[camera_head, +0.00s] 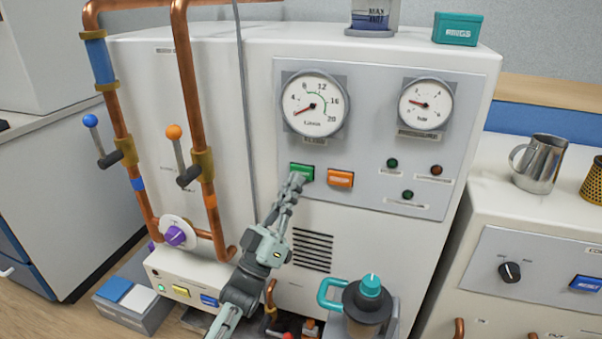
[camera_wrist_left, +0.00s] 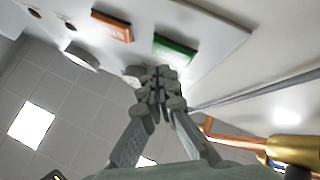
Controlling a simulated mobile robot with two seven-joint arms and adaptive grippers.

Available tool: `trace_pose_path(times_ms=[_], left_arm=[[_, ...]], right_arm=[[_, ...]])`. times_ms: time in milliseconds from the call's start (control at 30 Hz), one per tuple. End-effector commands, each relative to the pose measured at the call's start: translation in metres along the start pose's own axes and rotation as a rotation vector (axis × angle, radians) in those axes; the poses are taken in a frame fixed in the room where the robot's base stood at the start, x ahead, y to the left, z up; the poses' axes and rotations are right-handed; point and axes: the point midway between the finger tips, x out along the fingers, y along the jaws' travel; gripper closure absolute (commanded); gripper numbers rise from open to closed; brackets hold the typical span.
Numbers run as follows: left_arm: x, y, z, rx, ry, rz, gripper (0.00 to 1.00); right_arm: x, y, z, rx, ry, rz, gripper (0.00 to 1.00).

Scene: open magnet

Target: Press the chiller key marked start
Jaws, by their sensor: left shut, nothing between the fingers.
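The chiller (camera_head: 350,240) is the large white cabinet with a grey front panel. A green key (camera_head: 301,170) sits on the panel below the left gauge. An orange key (camera_head: 340,179) is just to its right. In the left wrist view the green key (camera_wrist_left: 175,50) and the orange key (camera_wrist_left: 112,26) both show; their lettering is too small to read surely. My left gripper (camera_head: 294,182) is shut and empty, its fingertips at the lower edge of the green key. In the left wrist view its tips (camera_wrist_left: 158,74) point toward the green key; whether they touch is unclear.
Copper pipes (camera_head: 190,120) with lever valves stand left of the panel, and a thin grey cable (camera_head: 245,110) hangs beside it. A teal-handled jug (camera_head: 368,303) stands low in front of the chiller. A metal pitcher (camera_head: 538,163) stands on the right cabinet.

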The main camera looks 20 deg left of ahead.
Motion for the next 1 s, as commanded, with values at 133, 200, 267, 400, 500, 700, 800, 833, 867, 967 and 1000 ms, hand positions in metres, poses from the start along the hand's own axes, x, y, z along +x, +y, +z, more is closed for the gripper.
trace_pose_path(times_ms=[133,200,267,400,500,700,800,833,867,967,1000], left_arm=[[0.0025,-0.0022,0.0025,0.001,0.000,0.001,1.00],[0.0042,-0.0035,0.0036,0.001,0.000,0.001,1.00],[0.0055,-0.0042,0.0040,0.000,0.000,0.001,1.00],[0.0060,-0.0043,0.0039,0.000,0.000,0.000,1.00],[0.0059,-0.0042,0.0040,0.000,0.000,0.000,1.00],[0.0064,-0.0046,0.0046,0.000,0.000,0.000,1.00],[0.0071,-0.0052,0.0052,0.000,0.000,0.000,1.00],[0.0074,-0.0054,0.0054,0.000,0.000,0.000,1.00],[0.0077,-0.0056,0.0056,0.000,0.000,0.000,1.00],[0.0084,-0.0063,0.0063,0.000,0.000,0.000,1.00],[0.0087,-0.0066,0.0065,0.000,0.000,0.000,1.00]], right_arm=[[0.0020,-0.0004,0.0011,0.000,0.000,0.000,0.60],[0.0028,-0.0005,0.0016,0.000,0.000,0.000,0.60],[0.0030,-0.0006,0.0017,0.000,0.000,0.000,0.60],[0.0027,-0.0004,0.0015,0.000,0.000,0.000,0.60],[0.0024,-0.0003,0.0009,0.000,0.001,0.000,0.60],[0.0026,-0.0002,0.0003,0.001,0.003,0.001,0.60],[0.0032,-0.0005,0.0009,0.001,0.003,0.000,0.60],[0.0034,-0.0005,0.0011,0.001,0.002,0.000,0.60],[0.0036,-0.0006,0.0012,0.001,0.002,0.000,0.60],[0.0041,-0.0007,0.0017,0.001,0.002,0.000,0.60],[0.0043,-0.0008,0.0018,0.001,0.002,0.000,0.60]])
